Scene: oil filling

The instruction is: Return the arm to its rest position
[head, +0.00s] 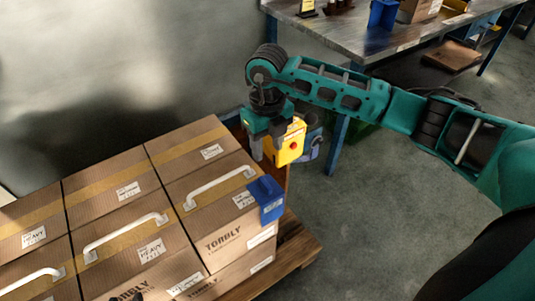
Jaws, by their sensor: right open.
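My right arm reaches in from the right edge. Its gripper (282,150) hangs over the far right corner of the stacked cardboard boxes, pointing down, with its fingers apart. A yellow box with a red button (291,143) shows close by the fingers; I cannot tell whether it touches them.
Cardboard boxes (205,185) with white handles stand on a wooden pallet (297,243). A blue container (267,192) sits at their right corner. A workbench (340,38) with several items stands behind my arm. Grey floor (365,215) is open at right.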

